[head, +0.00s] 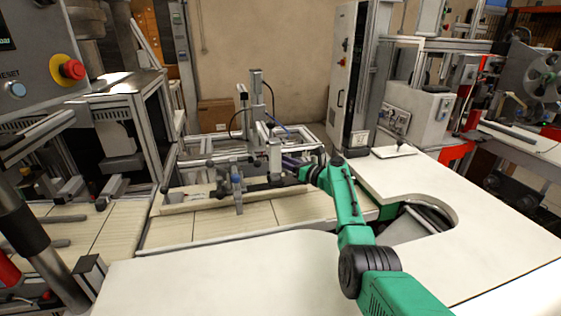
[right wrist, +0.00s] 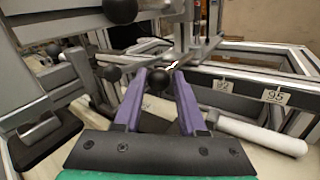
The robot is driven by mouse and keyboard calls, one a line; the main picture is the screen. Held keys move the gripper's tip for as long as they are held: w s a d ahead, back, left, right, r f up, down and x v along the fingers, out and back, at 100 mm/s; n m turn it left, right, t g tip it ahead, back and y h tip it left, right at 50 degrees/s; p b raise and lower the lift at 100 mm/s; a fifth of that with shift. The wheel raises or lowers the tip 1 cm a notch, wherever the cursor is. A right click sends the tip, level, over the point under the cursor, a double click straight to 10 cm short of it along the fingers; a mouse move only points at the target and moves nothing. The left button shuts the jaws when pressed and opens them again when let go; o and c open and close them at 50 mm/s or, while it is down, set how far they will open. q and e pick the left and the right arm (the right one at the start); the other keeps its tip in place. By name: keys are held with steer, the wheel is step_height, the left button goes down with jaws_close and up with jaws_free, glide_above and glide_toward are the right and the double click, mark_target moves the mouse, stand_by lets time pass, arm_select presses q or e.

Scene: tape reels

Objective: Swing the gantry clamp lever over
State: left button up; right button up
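The gantry (head: 273,160) stands on the pale bench left of centre, with metal posts and a dark bar. In the right wrist view a black ball knob (right wrist: 157,80) shows between the tips of the purple fingers of my right gripper (right wrist: 160,76). It looks like the end of the clamp lever, but the lever's shaft is mostly hidden. The fingers stand apart on both sides of the knob, and I cannot tell whether they touch it. In the head view my right gripper (head: 292,162) is at the gantry's right side. My left gripper is not in view.
The white table (head: 215,278) in front is clear.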

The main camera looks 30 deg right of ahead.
steer(key=shift+a, duration=0.1)
jaws_close()
stand_by(1.1)
